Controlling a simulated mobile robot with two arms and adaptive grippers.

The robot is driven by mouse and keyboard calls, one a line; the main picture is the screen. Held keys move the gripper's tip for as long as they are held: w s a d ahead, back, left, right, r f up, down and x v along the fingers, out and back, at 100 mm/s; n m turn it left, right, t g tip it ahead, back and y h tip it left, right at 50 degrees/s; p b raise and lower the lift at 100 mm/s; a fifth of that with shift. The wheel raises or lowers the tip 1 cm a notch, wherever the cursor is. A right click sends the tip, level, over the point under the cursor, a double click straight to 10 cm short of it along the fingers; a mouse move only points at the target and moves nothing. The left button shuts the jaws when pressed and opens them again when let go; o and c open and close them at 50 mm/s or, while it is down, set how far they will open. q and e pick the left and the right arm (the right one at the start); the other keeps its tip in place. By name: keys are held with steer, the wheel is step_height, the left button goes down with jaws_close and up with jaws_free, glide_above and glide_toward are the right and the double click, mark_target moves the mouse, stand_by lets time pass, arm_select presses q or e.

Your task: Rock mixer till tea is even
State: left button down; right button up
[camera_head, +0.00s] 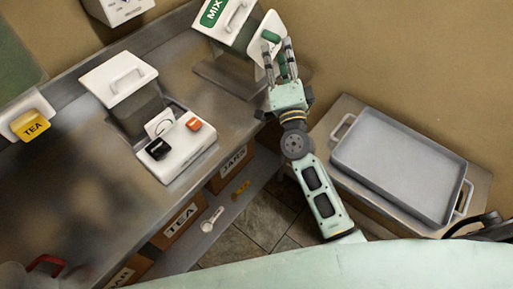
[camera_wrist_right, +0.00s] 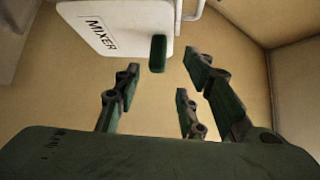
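The white mixer (camera_head: 222,42) stands at the back of the steel counter, with a green "MIX" label, partly cut off by the top edge. A white panel with a green grip (camera_head: 271,37) is at its right side. The wrist view shows the panel marked "MIXER" (camera_wrist_right: 112,30) and the green grip (camera_wrist_right: 158,53) hanging at its edge. My right gripper (camera_head: 281,57) is raised just below the grip, its fingers spread. In the wrist view the grip appears between the open fingertips, not clamped. The tea inside the mixer is hidden. My left gripper is not in view.
A white machine (camera_head: 185,148) with black and orange parts sits on the counter (camera_head: 75,165), beside a lidded container (camera_head: 122,80). Boxes labelled "TEA" (camera_head: 180,218) sit below. A grey tray (camera_head: 398,168) lies right of my arm.

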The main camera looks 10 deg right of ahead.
steer(key=s+a+f+n+g+y, duration=0.3)
steer(key=s+a+f+n+g, duration=0.2)
steer(key=s+f+n, duration=0.2)
steer(key=s+a+f+n+g+y, duration=0.4)
steer(key=s+f+n+g, duration=0.1)
steer(key=s+f+n, duration=0.2)
steer(key=shift+s+a+f+y, duration=0.35)
steer(key=shift+s+f, duration=0.5)
steer(key=shift+f, duration=0.15)
steer(key=shift+c, duration=0.5)
